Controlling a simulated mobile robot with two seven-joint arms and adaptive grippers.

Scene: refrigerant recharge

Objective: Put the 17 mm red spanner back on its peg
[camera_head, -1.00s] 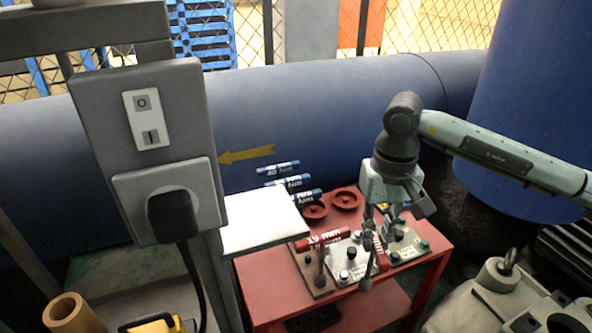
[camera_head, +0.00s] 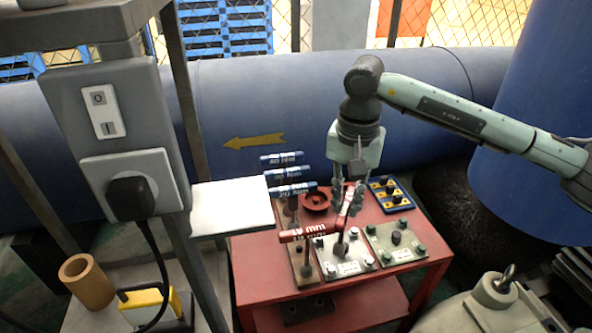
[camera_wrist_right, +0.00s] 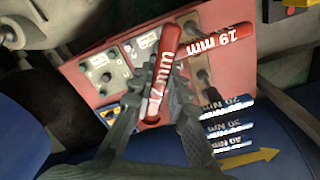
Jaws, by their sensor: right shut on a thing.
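My right gripper (camera_head: 347,192) is above the red cart, pointing down. In the right wrist view its fingers (camera_wrist_right: 158,105) are shut on the red 17 mm spanner (camera_wrist_right: 165,68), with the "17 mm" marking showing. In the head view a little of this spanner (camera_head: 348,204) shows, partly hidden by the fingers. The red 19 mm spanner (camera_head: 312,231) is at the brown peg board (camera_head: 304,256) left of the gripper; it also shows in the right wrist view (camera_wrist_right: 222,39). A dark peg (camera_head: 306,271) stands on the board's near part. My left gripper is not in view.
Three blue torque wrenches (camera_head: 290,188) are stacked behind the board. Plates with knobs (camera_head: 343,262) cover the cart's (camera_head: 250,262) middle and right. A blue tray (camera_head: 391,196) and a red ring (camera_head: 316,201) lie at the back. A switch post (camera_head: 115,140) stands left.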

